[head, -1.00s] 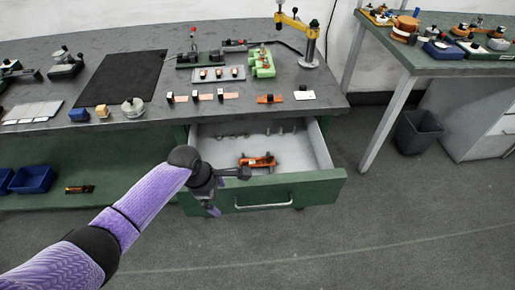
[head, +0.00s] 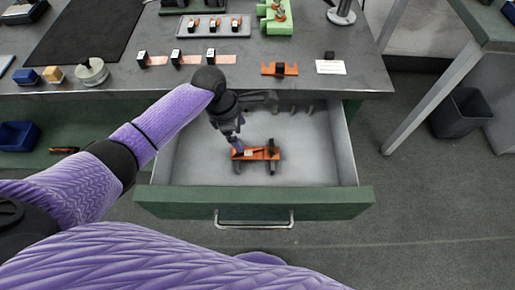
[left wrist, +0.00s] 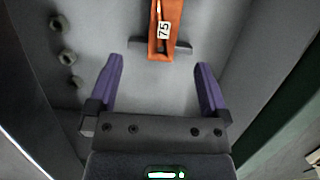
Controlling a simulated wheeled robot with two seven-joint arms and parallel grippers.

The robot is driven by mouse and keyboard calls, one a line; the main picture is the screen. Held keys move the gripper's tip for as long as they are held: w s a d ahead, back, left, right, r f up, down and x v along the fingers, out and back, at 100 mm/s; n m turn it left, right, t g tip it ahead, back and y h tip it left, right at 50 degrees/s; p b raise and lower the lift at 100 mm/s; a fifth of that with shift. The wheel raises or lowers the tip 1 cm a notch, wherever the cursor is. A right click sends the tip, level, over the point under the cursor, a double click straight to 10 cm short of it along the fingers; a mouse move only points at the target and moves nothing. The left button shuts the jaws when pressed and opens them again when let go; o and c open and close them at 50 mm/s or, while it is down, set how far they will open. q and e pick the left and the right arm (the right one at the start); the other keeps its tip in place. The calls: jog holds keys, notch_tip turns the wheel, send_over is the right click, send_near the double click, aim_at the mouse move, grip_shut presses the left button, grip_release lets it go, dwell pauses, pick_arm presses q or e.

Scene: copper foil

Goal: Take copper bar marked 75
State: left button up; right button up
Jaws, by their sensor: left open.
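The copper bar marked 75 (left wrist: 172,12) shows in the left wrist view with its white tag reading 75, resting across a dark grey support. In the head view the orange-copper bar (head: 262,154) lies in the open drawer (head: 310,160), with dark supports under it. My left gripper (left wrist: 160,65) is open and empty; its purple fingers are spread, with the bar ahead of the gap and apart from both fingers. In the head view the left gripper (head: 238,142) reaches down into the drawer by the bar's left end and partly covers it. My right gripper is not in view.
The drawer's green front (head: 254,204) with its handle and the grey side walls bound the space. Several small round pieces (left wrist: 68,57) line one side inside. The bench top above holds another orange piece (head: 280,69), a white card (head: 331,67) and copper strips.

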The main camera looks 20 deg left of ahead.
aim_at(255, 153)
pick_arm(q)
jog(key=b+x, duration=0.1)
jog(key=x, duration=0.1)
jog(key=b+x, duration=0.2)
jog(key=x, duration=0.1)
jog(key=d+b+x, duration=0.1)
jog(key=b+x, duration=0.1)
jog(key=x, duration=0.1)
jog(key=shift+s+d+f, duration=0.1)
jog(key=shift+s+f, duration=0.05)
jog(key=shift+s, duration=0.05)
jog(key=shift+r, duration=0.2)
jog(key=c, duration=1.1)
jog(key=shift+c, duration=1.1)
grip_shut()
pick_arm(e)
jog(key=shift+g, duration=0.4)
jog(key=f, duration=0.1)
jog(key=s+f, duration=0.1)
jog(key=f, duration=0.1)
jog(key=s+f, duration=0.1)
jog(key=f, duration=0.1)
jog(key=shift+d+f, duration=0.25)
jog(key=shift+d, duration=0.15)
